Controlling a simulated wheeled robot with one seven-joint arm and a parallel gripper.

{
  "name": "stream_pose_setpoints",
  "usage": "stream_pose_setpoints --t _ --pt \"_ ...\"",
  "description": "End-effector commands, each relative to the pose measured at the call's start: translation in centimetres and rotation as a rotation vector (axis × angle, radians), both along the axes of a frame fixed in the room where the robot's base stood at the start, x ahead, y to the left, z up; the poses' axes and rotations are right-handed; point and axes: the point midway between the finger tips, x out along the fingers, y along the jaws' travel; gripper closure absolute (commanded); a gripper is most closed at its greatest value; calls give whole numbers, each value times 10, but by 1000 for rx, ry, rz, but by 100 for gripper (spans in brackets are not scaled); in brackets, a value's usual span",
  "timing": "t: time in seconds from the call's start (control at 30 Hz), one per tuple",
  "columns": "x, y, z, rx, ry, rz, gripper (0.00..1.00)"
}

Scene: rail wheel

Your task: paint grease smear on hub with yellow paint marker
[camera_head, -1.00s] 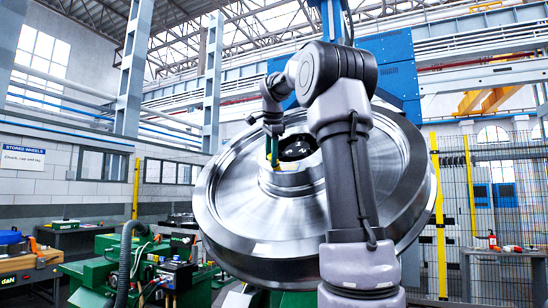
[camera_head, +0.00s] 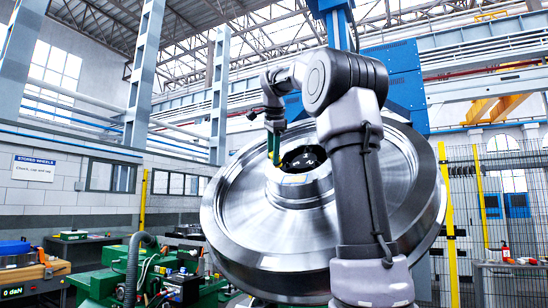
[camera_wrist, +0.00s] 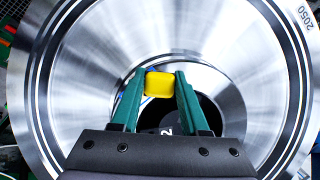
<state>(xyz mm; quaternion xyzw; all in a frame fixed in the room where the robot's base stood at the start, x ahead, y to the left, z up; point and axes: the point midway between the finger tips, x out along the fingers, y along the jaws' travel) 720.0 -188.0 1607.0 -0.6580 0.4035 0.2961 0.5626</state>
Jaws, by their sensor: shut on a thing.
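The steel rail wheel (camera_head: 237,215) stands tilted in the middle of the head view, its hub (camera_head: 298,192) raised around a dark bore. My gripper (camera_head: 274,140) is over the upper left part of the hub. Its green fingers (camera_wrist: 156,86) are shut on the yellow paint marker (camera_wrist: 158,84), seen end-on in the wrist view. In the head view the marker is a thin yellow-green strip between the fingers. I cannot tell whether its tip touches the hub. A faint yellow tint shows on the hub rim; I cannot make out a separate grease smear.
A mesh fence with yellow posts (camera_head: 447,205) is on the right. A blue column (camera_head: 338,25) rises behind the wheel.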

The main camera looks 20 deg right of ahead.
Motion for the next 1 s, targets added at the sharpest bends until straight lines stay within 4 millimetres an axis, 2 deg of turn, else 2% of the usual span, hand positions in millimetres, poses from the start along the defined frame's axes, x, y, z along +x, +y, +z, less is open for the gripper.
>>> stream_pose_setpoints --t 0.23,0.53,1.0 --pt "-1 2 3 -1 -2 1 100" --pt "-12 16 20 -1 -2 1 100" --pt "-13 17 21 0 0 1 100"
